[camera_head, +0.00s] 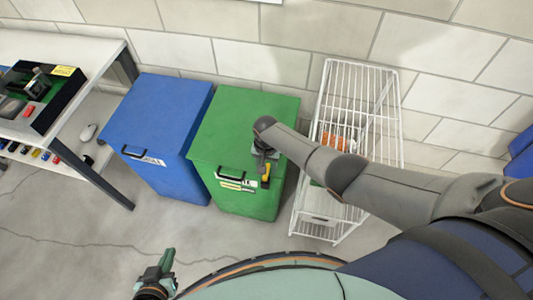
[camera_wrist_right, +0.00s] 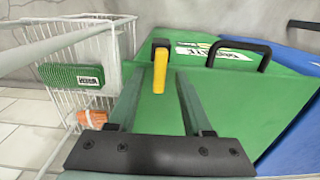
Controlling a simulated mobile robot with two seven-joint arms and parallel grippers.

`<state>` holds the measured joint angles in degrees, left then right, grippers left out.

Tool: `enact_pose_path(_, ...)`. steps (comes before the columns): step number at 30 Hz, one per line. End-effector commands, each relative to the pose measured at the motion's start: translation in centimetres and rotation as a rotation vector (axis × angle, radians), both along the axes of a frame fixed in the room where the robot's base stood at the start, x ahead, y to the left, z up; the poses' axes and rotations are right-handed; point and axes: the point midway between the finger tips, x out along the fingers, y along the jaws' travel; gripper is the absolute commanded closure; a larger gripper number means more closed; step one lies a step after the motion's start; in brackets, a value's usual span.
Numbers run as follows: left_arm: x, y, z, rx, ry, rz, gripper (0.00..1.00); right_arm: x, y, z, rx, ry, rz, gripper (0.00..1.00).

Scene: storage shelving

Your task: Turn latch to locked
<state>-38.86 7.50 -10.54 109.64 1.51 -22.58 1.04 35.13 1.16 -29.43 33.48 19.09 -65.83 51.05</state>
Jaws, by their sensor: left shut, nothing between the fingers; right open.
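The latch has a yellow handle (camera_wrist_right: 160,70) on a black mount (camera_wrist_right: 160,45), fixed to the green bin (camera_head: 240,115). In the head view the yellow handle (camera_head: 265,180) shows partly below my right gripper (camera_head: 262,162). In the right wrist view my right gripper (camera_wrist_right: 158,80) is open, its two fingers apart on either side of the handle's line. I cannot tell whether the handle is between the fingertips or just beyond them. My left gripper (camera_head: 167,260) is shut and empty, low over the floor at the bottom of the head view.
A blue bin (camera_head: 160,115) stands left of the green one. A white wire rack (camera_head: 340,85) with orange items stands close on its right. A workbench (camera_head: 75,50) is at far left. A black handle (camera_wrist_right: 240,50) sticks out beside the latch. The front floor is open.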

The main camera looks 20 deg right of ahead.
Motion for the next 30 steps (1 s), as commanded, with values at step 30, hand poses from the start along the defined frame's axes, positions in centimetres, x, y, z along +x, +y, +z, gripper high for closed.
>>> enact_pose_path(30, 0.0, 0.0, 2.6, 0.0, 0.001, 0.0, 1.0, 0.1, -0.1, 11.0, -0.002, -0.002, -0.002, 0.5)
